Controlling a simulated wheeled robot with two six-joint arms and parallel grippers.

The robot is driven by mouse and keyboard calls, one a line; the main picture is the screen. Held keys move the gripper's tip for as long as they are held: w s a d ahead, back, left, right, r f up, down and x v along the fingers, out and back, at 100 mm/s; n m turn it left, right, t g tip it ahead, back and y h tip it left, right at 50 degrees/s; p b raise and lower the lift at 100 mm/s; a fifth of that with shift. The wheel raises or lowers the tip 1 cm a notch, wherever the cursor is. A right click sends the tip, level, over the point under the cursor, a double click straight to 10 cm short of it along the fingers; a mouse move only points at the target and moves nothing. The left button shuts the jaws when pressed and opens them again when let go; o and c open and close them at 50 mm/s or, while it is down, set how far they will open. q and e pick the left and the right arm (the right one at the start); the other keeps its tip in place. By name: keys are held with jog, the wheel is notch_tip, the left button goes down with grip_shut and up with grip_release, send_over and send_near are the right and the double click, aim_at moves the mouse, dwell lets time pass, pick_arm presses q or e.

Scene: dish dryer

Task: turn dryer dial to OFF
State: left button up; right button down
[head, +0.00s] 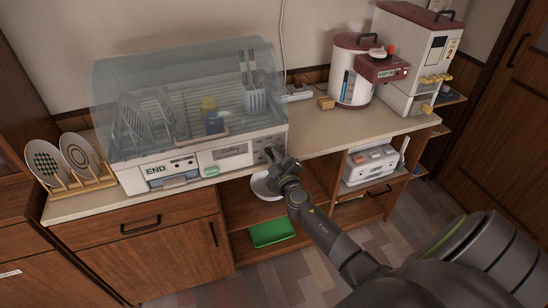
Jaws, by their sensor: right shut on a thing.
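The dish dryer (205,157) stands on the counter with its clear lid closed over dishes. Its white front carries a panel marked END (155,170) at the left. The dial sits at the right end of the front, where my right gripper (270,156) reaches it. My right gripper is shut on the dial, and its fingers hide most of it. The dial's setting cannot be read. My left gripper is not in view.
A plate rack (78,186) stands left of the dryer. A rice cooker (352,82) and a tall white appliance (408,62) stand at the right. Below are a white bowl (262,187), a green tray (271,232) and a white device (370,164).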

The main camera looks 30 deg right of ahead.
jog(key=n+p, duration=0.1)
jog(key=n, duration=2.5)
jog(key=shift+a+n, duration=0.1)
jog(key=shift+n, duration=0.2)
dwell(0.5)
jog(key=c, duration=1.4)
grip_release()
jog(key=shift+c, duration=0.2)
jog(key=shift+s+r+p, duration=0.1)
jog(key=shift+p, duration=0.2)
